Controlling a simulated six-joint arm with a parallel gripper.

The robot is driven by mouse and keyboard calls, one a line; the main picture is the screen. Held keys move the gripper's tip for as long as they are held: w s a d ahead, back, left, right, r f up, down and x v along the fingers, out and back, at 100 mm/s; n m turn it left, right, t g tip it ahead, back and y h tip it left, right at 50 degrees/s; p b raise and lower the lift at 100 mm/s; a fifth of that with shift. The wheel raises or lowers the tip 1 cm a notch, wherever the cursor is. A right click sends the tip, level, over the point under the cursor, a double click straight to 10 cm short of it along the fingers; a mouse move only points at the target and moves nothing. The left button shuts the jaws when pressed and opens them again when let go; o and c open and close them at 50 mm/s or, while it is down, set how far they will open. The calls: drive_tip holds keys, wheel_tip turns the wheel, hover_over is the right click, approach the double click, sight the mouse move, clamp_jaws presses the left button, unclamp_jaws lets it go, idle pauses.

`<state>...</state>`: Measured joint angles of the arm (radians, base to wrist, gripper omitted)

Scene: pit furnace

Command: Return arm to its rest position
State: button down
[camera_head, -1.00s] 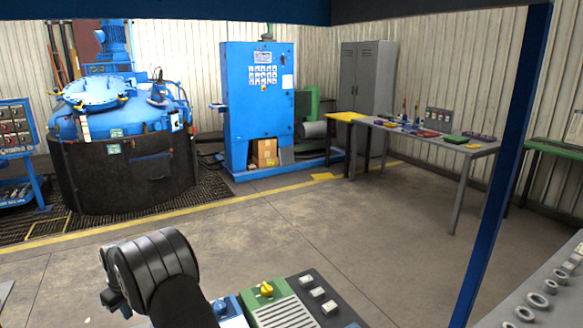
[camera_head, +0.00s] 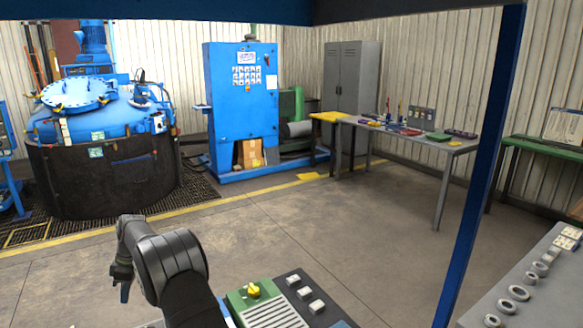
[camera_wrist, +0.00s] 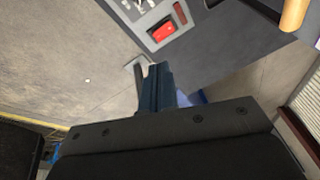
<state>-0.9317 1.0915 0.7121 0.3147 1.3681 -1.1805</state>
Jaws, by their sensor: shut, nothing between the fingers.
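My arm rises from the bottom of the head view and bends over to the left. My gripper (camera_head: 124,292) hangs down at the arm's left end, in front of the bare floor, small and partly hidden. In the wrist view my gripper (camera_wrist: 157,72) has its dark fingers together with nothing between them. The fingers point toward the edge of a grey panel with a red switch (camera_wrist: 161,30); I cannot tell how far apart they are.
A control console with a yellow knob (camera_head: 253,290) stands right of my arm. The furnace (camera_head: 100,150), blue cabinet (camera_head: 243,105) and workbench (camera_head: 455,150) stand farther back. Open floor lies between.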

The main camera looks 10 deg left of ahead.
drive_tip(key=shift+w+d+r+n+g, duration=0.2)
drive_tip(key=shift+w+r+n, duration=0.15)
drive_tip(key=shift+n, duration=0.15)
drive_tip(key=shift+w+d+r+n+g, duration=0.1)
drive_tip(key=shift+w+r+n+g, duration=0.2)
drive_tip(key=shift+n, duration=0.2)
drive_tip(key=c, duration=0.9)
unclamp_jaws()
drive_tip(key=shift+r, duration=0.1)
drive_tip(key=o, duration=0.3)
drive_tip(key=shift+s+r+t, duration=0.1)
drive_tip(key=shift+t, duration=0.2)
drive_tip(key=o, duration=0.6)
drive_tip(key=d+r+t+h, duration=0.1)
drive_tip(key=d+r+n+t, duration=0.1)
drive_tip(key=d+r+t, duration=0.1)
drive_tip(key=shift+s+r+h, duration=0.15)
drive_tip(key=shift+r+h, duration=0.05)
drive_tip(key=shift+h, duration=0.2)
drive_tip(key=shift+n, duration=0.3)
wheel_tip(320, 180, down, 10)
drive_tip(key=shift+d+r, duration=0.1)
drive_tip(key=shift+d, duration=0.05)
drive_tip(key=shift+r, duration=0.1)
